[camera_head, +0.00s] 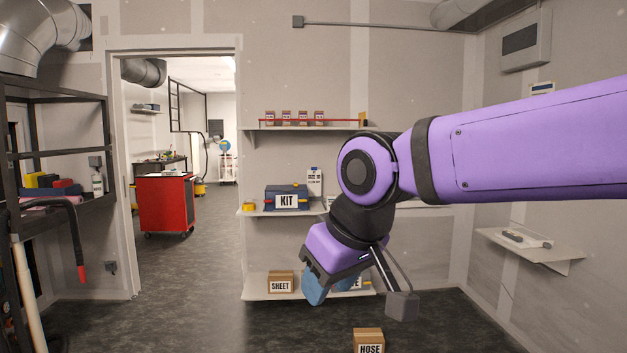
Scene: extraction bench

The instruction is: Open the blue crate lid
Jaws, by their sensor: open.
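A dark blue crate (272,198) with a white KIT label stands on the middle wall shelf, left of my arm. Its lid (286,188) looks shut, lying flat on top. My purple gripper (318,288) hangs below and to the right of the crate, pointing down in front of the lower shelf, apart from the crate. It is open; its fingers are hard to make out. A blue rounded piece shows at its end, and I cannot tell if this is part of it.
The lower shelf (256,291) bears a SHEET box (280,278). A HOSE box (368,336) is in front. The doorway at left is open.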

